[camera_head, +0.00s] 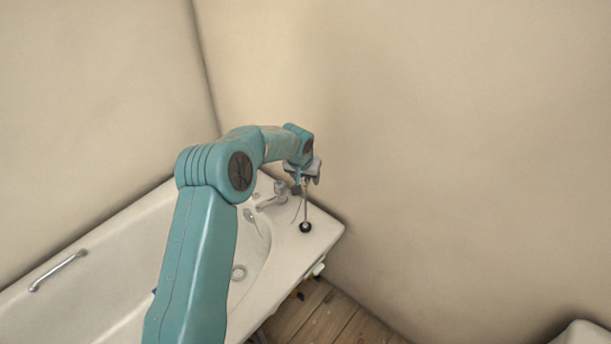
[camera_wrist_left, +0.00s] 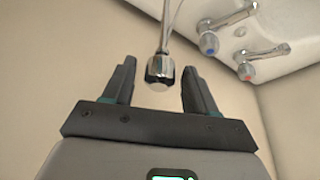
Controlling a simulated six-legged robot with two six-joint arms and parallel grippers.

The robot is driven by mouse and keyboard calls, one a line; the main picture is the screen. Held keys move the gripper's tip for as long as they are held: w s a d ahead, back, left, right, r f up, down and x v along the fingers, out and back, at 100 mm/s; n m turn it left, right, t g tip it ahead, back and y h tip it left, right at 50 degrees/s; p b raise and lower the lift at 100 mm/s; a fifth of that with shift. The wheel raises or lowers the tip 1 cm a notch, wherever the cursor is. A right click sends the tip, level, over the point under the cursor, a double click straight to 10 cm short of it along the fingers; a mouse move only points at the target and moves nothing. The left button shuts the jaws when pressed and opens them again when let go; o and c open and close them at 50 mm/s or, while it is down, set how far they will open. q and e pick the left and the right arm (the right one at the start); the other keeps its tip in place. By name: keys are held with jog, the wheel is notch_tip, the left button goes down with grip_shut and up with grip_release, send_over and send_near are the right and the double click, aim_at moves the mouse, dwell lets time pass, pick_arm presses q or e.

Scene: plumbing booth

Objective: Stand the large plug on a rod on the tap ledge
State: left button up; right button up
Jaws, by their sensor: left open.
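The large plug on a rod (camera_head: 305,227) has a round black foot and a thin upright metal rod. It stands on the tap ledge (camera_head: 322,228) at the bath's right end, by the corner. My left gripper (camera_head: 303,181) is at the rod's top end. In the left wrist view my left gripper (camera_wrist_left: 159,68) is open, with its two dark fingers apart on either side of the rod's chrome knob (camera_wrist_left: 160,72). Clear gaps show on both sides of the knob. The plug's foot is out of the wrist view. My right gripper is not in view.
Taps (camera_head: 280,190) stand on the ledge left of the rod; the wrist view shows a blue-marked tap (camera_wrist_left: 209,42) and a red-marked tap (camera_wrist_left: 246,70). A thin chain or wire hangs beside the rod. Walls close in behind and right. A grab handle (camera_head: 58,270) is on the bath.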

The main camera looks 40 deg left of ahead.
pick_arm(q)
jog(key=b+v, duration=0.1)
jog(key=v, duration=1.1)
jog(key=s+d+f+m+g+h, duration=0.1)
jog(key=s+d+f, duration=0.2)
jog(key=d+f, duration=0.35)
jog(key=s+d+f+h, duration=0.2)
jog(key=s+d+f, duration=0.25)
jog(key=f, duration=0.25)
jog(key=s+d+f+m+g+h, duration=0.1)
jog(key=s+d+f, duration=0.1)
jog(key=d+f, duration=0.5)
jog(key=s+d+f, duration=0.2)
jog(key=s+d, duration=0.1)
jog(key=s, duration=0.3)
jog(key=s+d+f+g+h, duration=0.1)
jog(key=s+d+f, duration=0.1)
jog(key=s, duration=0.5)
jog(key=s+d+f, duration=0.2)
jog(key=s+d, duration=0.2)
jog(key=s, duration=0.3)
jog(key=shift+s+f+g, duration=0.2)
jog(key=shift+f+g, duration=0.2)
jog(key=shift+d, duration=0.15)
jog(key=shift+c, duration=0.3)
jog(key=shift+c, duration=1.1)
